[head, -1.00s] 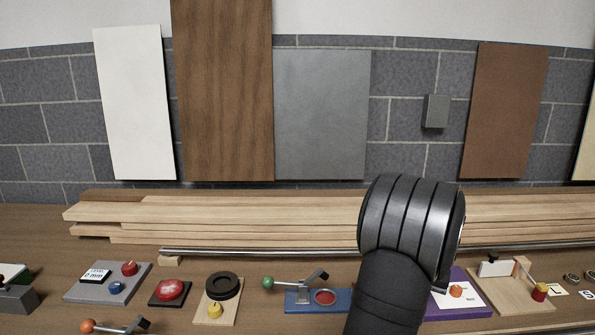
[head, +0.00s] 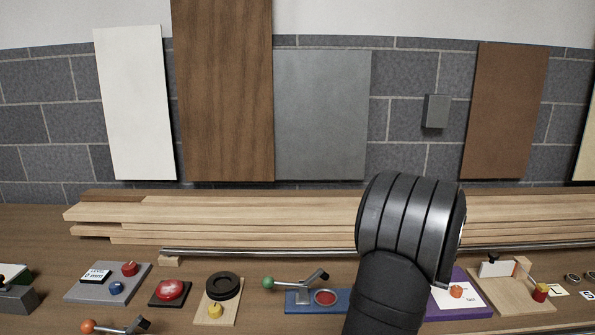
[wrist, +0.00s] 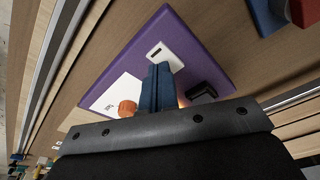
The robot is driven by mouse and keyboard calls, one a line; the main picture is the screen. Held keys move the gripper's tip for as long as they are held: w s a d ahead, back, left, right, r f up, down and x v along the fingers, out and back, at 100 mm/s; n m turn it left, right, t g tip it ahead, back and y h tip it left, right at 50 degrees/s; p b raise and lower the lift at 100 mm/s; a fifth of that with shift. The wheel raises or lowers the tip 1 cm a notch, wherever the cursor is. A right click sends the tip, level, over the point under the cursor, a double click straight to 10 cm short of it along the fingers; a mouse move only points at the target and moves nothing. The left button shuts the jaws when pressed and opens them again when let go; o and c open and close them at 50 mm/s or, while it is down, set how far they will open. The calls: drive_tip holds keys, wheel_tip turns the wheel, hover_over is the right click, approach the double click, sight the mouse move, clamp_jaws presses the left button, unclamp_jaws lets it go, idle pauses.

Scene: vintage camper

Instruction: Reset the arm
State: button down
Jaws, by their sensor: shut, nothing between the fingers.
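My arm rises from the bottom of the head view, and its dark wrist end hides my gripper there. In the wrist view my gripper (wrist: 158,85) shows as two blue fingers, shut together and empty. They point at the purple board (wrist: 190,42), which has a white label, an orange knob (wrist: 127,108) and a black part (wrist: 203,92). I cannot tell whether the fingertips touch the board. In the head view the purple board (head: 472,309) is partly hidden behind my arm.
Left of my arm stand a blue base (head: 300,306) with a green-tipped lever, a wooden board with a black ring (head: 223,285), a red button (head: 171,290) and a grey panel (head: 78,290). A wooden fixture (head: 500,290) stands right. Stacked planks (head: 250,212) and a metal rod lie behind.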

drive_tip(key=a+r+n+h, duration=0.2)
drive_tip(key=a+r+n, duration=0.1)
drive_tip(key=r, duration=0.4)
drive_tip(key=a+r+n+h, duration=0.1)
drive_tip(key=a+r+n, duration=0.25)
drive_tip(key=r, duration=0.35)
drive_tip(key=shift+g, duration=0.4)
drive_tip(key=shift+x, duration=2.4)
